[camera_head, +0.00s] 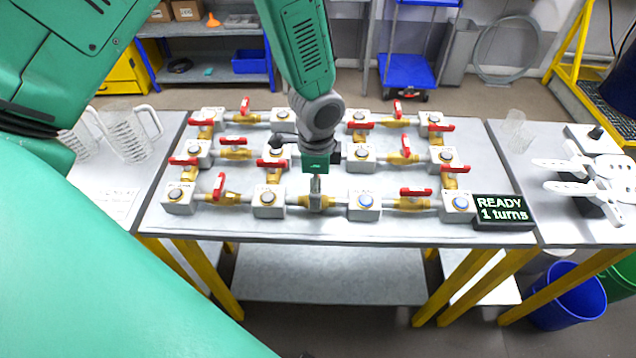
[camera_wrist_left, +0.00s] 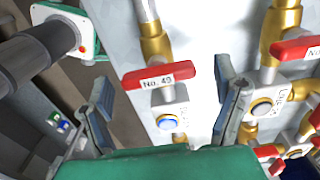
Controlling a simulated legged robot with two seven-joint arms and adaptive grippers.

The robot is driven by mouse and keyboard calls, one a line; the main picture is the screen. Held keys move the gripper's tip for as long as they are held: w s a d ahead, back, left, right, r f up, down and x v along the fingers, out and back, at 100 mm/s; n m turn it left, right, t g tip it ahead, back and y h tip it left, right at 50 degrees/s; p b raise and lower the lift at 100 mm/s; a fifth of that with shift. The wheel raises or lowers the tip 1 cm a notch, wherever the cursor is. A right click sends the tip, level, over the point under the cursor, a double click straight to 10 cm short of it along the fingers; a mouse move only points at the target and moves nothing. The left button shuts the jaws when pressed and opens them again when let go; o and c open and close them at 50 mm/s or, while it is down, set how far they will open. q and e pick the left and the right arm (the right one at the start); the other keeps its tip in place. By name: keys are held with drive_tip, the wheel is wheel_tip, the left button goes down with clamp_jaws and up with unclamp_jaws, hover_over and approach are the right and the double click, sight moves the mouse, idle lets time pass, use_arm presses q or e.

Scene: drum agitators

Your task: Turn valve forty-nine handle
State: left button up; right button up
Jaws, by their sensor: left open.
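In the left wrist view, a red handle labelled "No. 49" (camera_wrist_left: 160,75) lies across a brass-and-white valve, above a white block with a blue button (camera_wrist_left: 168,122). My left gripper (camera_wrist_left: 165,92) is open, its two grey fingers on either side of the handle, with visible gaps and no clear contact. In the head view my left gripper (camera_head: 316,188) points down over the front middle of the pipe rig. I cannot pick out handle forty-nine there; the gripper and arm cover part of the rig. My right gripper is not in view.
Several other red handles stand close by, one just right of the fingers (camera_wrist_left: 295,48). A black display (camera_head: 503,212) reads "READY 1 turns" at the table's right end. Clear jars (camera_head: 130,135) stand at left, white forked parts (camera_head: 590,180) at right. The table's front strip is bare.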

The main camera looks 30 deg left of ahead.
use_arm(q)
drive_tip(key=shift+r, duration=0.15)
wheel_tip(320, 180, up, 12)
drive_tip(key=shift+f, duration=0.2)
drive_tip(key=shift+w, duration=0.1)
idle(0.4)
